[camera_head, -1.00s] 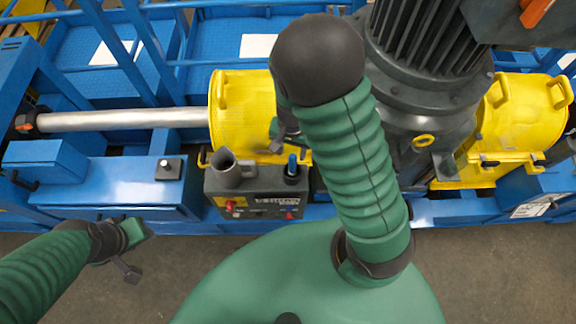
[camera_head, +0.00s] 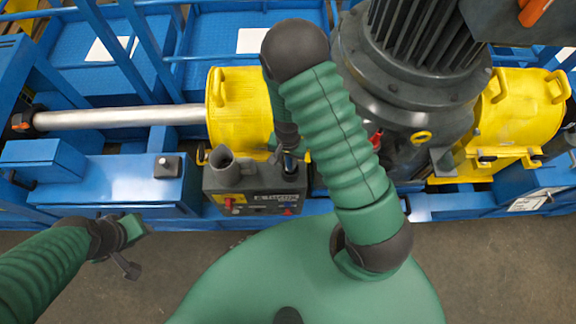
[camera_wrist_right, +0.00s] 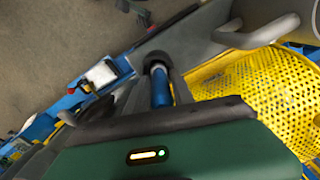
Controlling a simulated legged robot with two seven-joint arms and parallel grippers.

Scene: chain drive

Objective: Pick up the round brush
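The round brush shows as a blue upright handle with a dark round end (camera_wrist_right: 160,88) in the right wrist view. In the head view its blue part (camera_head: 289,158) stands at the right side of a dark control box (camera_head: 250,180), partly hidden by my right gripper (camera_head: 287,150). In the wrist view my right gripper (camera_wrist_right: 157,92) is open, with a dark finger on each side of the brush. I cannot tell whether either finger touches it. My left gripper (camera_head: 130,248) is empty at the lower left, away from the box; its opening is unclear.
A grey mug-like cup (camera_head: 230,168) stands on the box, left of the brush. A yellow perforated guard (camera_head: 238,108) rises behind it. A large grey motor (camera_head: 405,110) is to the right. Blue machine framing (camera_head: 120,180) runs left; bare floor (camera_head: 190,265) lies in front.

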